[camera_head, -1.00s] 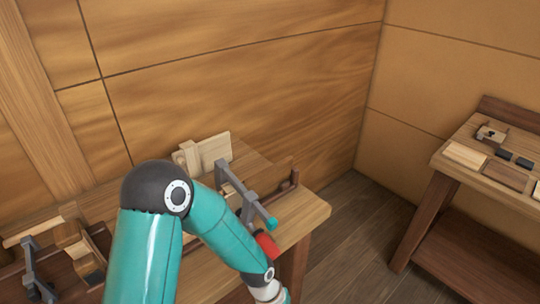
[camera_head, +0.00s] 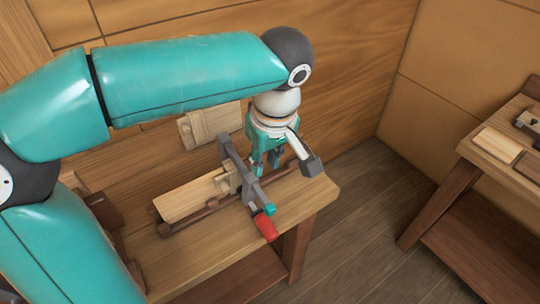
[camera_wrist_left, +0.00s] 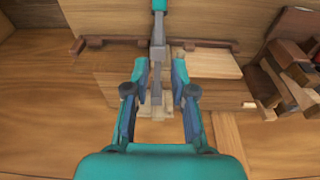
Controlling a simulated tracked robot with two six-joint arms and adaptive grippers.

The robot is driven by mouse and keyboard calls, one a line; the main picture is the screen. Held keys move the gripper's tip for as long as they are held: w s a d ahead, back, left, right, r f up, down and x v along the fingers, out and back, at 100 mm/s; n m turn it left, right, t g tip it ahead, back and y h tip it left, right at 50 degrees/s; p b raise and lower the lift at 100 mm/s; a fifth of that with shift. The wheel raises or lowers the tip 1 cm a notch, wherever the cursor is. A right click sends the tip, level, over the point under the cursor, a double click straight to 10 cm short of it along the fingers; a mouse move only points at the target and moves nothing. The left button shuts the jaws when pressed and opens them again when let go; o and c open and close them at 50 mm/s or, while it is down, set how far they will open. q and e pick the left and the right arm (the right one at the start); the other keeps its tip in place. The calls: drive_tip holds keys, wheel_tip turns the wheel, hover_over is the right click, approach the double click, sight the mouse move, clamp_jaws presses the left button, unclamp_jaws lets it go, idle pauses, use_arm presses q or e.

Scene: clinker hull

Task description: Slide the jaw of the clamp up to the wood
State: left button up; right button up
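The clamp (camera_head: 236,165) is a grey bar clamp with a red handle (camera_head: 265,227) at its near end. It lies across the bench top, over a pale wood plank (camera_head: 195,196) and some small pale wood blocks. My left gripper (camera_head: 266,166) points down beside the clamp's bar. In the left wrist view the left gripper (camera_wrist_left: 158,72) is open, its two fingers on either side of the grey clamp (camera_wrist_left: 157,55), with gaps showing. The plank (camera_wrist_left: 212,62) lies to the right there. Which clamp part is the sliding jaw is hard to tell. My right gripper is not in view.
The bench (camera_head: 312,205) has bare top at its right end. A pale board (camera_head: 212,122) leans against the wooden wall behind. Another bench (camera_head: 480,172) with wood pieces stands at the right. Dark floor lies between the benches.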

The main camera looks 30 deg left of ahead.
sight(261, 193)
use_arm(q)
drive_tip(key=f+b, duration=0.3)
drive_tip(key=f, duration=0.1)
drive_tip(key=w+a+f+b, duration=0.1)
drive_tip(key=f+b, duration=0.2)
drive_tip(key=f, duration=0.1)
drive_tip(key=a+f+b, duration=0.1)
drive_tip(key=f+b, duration=0.3)
drive_tip(key=shift+w+a+f, duration=0.15)
drive_tip(key=shift+f, duration=0.25)
drive_tip(key=shift+c, duration=0.4)
drive_tip(key=shift+s+d, duration=0.25)
drive_tip(key=shift+d, duration=0.4)
drive_tip(key=shift+s+d, duration=0.25)
drive_tip(key=shift+d, duration=0.35)
drive_tip(key=shift+a, duration=0.15)
drive_tip(key=shift+w+a, duration=0.25)
drive_tip(key=shift+a, duration=0.15)
